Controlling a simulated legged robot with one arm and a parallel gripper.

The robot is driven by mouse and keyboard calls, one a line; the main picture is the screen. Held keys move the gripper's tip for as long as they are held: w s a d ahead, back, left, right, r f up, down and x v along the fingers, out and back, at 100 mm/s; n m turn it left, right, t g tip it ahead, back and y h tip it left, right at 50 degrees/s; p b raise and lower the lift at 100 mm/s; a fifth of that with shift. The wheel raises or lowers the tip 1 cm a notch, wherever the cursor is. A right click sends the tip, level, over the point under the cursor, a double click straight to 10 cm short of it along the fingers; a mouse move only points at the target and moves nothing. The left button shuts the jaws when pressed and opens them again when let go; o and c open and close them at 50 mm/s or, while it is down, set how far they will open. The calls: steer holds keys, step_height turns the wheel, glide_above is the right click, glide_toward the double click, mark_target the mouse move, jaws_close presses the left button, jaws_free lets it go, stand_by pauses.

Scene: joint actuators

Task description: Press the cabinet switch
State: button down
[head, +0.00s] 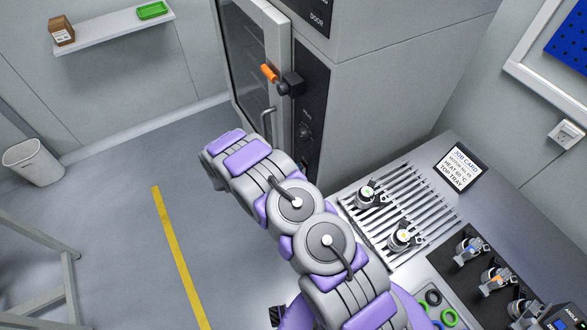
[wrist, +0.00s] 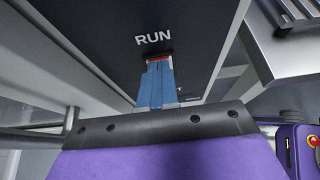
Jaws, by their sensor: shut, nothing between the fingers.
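The tall grey cabinet (head: 390,95) stands at the back centre, with a dark control panel (head: 310,85) beside its glazed door. In the head view, a small dark switch (head: 304,131) sits low on that panel under a faint label. The wrist view shows the panel (wrist: 95,35) close up with the word RUN. A thin red strip (wrist: 158,58) shows below that word, right at the tips of my gripper (wrist: 157,66). My gripper's blue fingers are shut and empty. They cover most of the switch, and I cannot tell whether they touch it. In the head view my arm hides my gripper.
An orange-ended lever (head: 269,73) juts from the panel above the switch. A door handle (head: 267,122) is close to my arm. A bench with a slatted tray (head: 432,216) and actuators lies at right. The floor at left is open, with a bin (head: 33,162) by the wall.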

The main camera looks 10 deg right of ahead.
steer(key=shift+d+r, duration=0.1)
steer(key=shift+d, duration=0.15)
steer(key=shift+r, duration=0.1)
steer(key=shift+r+p, duration=0.3)
steer(key=shift+r, duration=0.4)
steer(key=shift+a, duration=0.15)
